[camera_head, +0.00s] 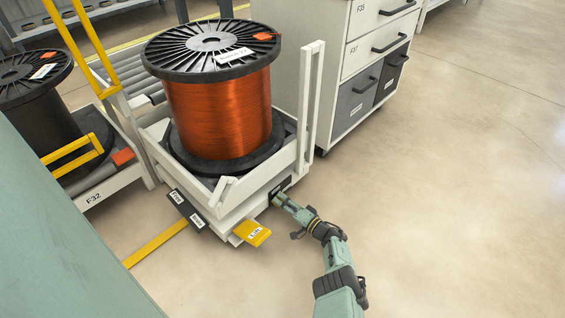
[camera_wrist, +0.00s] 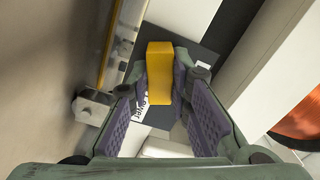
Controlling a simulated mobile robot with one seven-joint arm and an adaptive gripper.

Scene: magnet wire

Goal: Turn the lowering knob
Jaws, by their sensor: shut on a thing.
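The yellow lowering knob (camera_wrist: 160,72) is a narrow bar on a dark plate (camera_wrist: 196,57) with a partly hidden white label. In the wrist view my gripper (camera_wrist: 161,82) has its purple-padded fingers closed on either side of the knob. In the head view my gripper (camera_head: 281,198) reaches the lower right side of the white lift cart (camera_head: 231,205), at a small dark panel. The knob is hidden there behind my gripper. A large spool of copper wire (camera_head: 217,110) stands upright on the cart.
A white upright post (camera_head: 310,95) rises above my gripper. A drawer cabinet (camera_head: 350,65) stands behind. A dark spool (camera_head: 38,115) is at left. The floor at right is clear.

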